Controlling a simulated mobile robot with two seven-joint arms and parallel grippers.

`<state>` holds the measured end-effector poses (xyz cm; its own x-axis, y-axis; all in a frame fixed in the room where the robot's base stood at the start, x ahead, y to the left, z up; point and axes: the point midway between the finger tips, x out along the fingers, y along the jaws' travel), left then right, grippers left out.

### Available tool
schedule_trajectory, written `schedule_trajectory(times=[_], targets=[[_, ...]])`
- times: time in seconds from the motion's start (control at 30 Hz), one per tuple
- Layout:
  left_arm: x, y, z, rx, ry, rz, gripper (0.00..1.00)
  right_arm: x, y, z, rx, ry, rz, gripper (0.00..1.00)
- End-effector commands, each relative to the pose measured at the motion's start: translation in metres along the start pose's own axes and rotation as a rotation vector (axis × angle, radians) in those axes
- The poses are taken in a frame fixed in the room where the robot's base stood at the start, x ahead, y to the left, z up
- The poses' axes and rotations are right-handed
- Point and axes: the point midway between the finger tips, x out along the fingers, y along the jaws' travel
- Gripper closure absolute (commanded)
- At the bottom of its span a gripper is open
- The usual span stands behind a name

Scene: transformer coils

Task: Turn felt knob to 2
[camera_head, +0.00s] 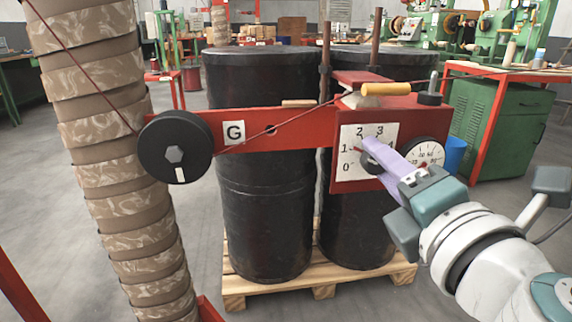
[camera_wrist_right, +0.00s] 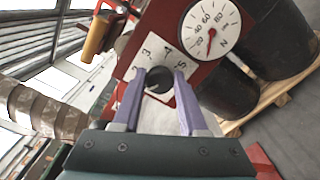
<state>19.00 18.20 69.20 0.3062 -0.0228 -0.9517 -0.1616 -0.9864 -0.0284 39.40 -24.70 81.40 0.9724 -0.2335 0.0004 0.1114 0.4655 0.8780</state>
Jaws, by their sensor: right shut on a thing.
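The dark felt knob (camera_head: 369,163) sits on a white number plate (camera_head: 350,168) on the red box. The plate shows 0, 1, 2 and 3 in the head view; a small reddish mark shows near the 1. My right gripper (camera_head: 376,154) is at the plate, its purple fingers covering part of the knob and the plate's right side. In the right wrist view the knob (camera_wrist_right: 159,79) lies between the two fingers of my right gripper (camera_wrist_right: 157,86), which is shut on it. The exact pointer direction is hard to read. My left gripper is not in view.
A round gauge (camera_head: 427,153) with a red needle is right of the plate, close to my gripper. A red arm (camera_head: 270,125) marked G carries a black pulley (camera_head: 175,148) and a reddish strand. Black drums (camera_head: 265,200) stand behind on a pallet (camera_head: 290,284). A patterned coil (camera_head: 110,150) stands left.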

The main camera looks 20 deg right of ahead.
Motion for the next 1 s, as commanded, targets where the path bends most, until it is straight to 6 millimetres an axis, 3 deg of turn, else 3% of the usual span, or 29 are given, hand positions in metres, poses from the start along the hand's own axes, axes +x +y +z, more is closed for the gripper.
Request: schedule_trajectory(times=[0.5,1.0], targets=[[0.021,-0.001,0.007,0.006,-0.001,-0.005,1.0,0.0,-0.003,-0.001,0.46,-0.001,0.0,1.0],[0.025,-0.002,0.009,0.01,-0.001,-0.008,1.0,0.0,-0.002,-0.001,0.664,0.0,0.0,1.0]])
